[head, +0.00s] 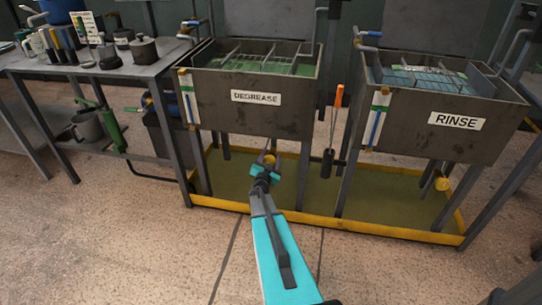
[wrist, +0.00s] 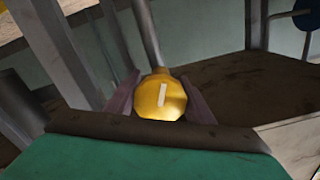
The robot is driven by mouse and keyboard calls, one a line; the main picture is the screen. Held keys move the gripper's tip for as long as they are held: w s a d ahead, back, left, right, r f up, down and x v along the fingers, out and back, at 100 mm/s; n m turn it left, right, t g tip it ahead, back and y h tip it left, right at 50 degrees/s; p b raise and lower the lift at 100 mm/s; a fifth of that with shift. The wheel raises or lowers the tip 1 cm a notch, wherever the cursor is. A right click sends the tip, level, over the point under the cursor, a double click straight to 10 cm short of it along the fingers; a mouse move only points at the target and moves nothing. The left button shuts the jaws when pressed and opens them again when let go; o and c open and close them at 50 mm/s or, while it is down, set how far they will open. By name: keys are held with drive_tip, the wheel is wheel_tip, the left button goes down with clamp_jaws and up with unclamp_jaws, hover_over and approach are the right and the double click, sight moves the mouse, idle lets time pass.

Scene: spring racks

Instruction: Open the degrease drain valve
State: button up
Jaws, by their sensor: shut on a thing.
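The degrease tank (head: 250,105), a dark metal trough labelled DEGREASE, stands on legs in the head view. Under it, a yellow drain valve knob (head: 269,158) shows just beyond my gripper (head: 265,170). In the wrist view the yellow knob (wrist: 160,97) has a pale bar mark, standing nearly upright and tilted slightly. My gripper's fingers (wrist: 160,100) stand on either side of the knob and are shut on it. The knob's back and the pipe joint behind it are mostly hidden.
The rinse tank (head: 440,115) stands to the right with its own yellow knob (head: 442,184) below. A yellow-edged tray (head: 330,223) lies under both tanks. A tool with an orange handle (head: 338,97) hangs between them. A workbench (head: 90,68) stands at left. The front floor is clear.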

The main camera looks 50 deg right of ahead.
drive_tip(key=o, duration=1)
drive_tip(key=shift+s+a, duration=0.1)
drive_tip(key=v, duration=1.3)
drive_tip(key=shift+a, duration=0.25)
drive_tip(key=shift+s, duration=0.1)
